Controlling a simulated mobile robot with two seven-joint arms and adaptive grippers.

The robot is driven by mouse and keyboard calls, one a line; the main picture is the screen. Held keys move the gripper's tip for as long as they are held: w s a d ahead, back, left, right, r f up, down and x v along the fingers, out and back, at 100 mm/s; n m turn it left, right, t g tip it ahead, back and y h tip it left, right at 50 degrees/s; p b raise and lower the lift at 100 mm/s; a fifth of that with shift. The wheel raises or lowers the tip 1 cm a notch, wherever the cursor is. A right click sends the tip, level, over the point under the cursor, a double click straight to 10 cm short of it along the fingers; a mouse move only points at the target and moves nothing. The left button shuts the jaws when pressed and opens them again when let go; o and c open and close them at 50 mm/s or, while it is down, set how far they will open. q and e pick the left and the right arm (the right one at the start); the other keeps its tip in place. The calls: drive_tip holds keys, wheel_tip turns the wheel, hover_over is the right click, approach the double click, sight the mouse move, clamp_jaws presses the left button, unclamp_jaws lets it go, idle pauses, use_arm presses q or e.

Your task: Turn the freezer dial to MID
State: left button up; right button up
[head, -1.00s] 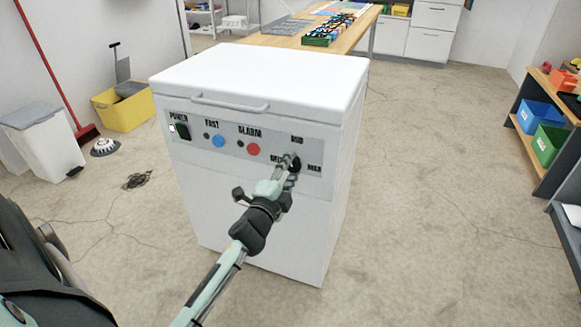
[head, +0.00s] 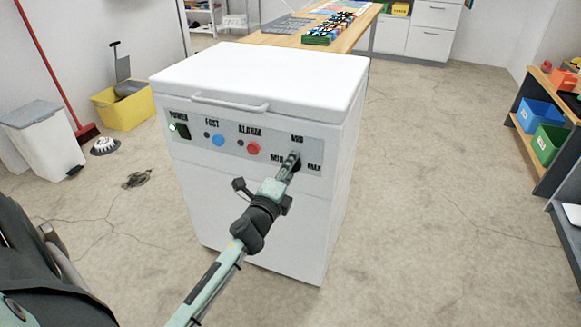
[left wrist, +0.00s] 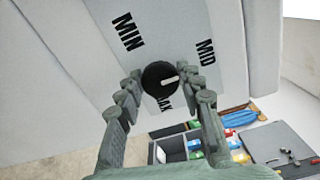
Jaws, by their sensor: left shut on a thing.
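The white chest freezer (head: 262,215) stands in the middle of the head view, with a control panel along its upper front. Its black dial (left wrist: 153,74) is round with a white pointer mark and shows in the left wrist view among the MIN, MID and MAX labels. The mark points right there, roughly towards MID (left wrist: 205,52). My left gripper (head: 290,163) reaches the panel's right end and largely hides the dial in the head view. In the left wrist view, its two fingers (left wrist: 162,75) are closed on opposite sides of the dial. My right gripper is not in view.
The panel also has a power switch (head: 182,132) with a green light, a blue button (head: 218,140) and a red button (head: 253,148). A handle (head: 230,103) juts from the lid. A yellow bin (head: 125,110) stands left. Open floor lies to the right.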

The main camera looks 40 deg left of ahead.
use_arm(q)
drive_tip(key=o, duration=1.1)
drive_tip(key=shift+o, duration=0.2)
drive_tip(key=shift+s, duration=0.1)
drive_tip(key=v, duration=1.1)
drive_tip(key=shift+s, duration=0.4)
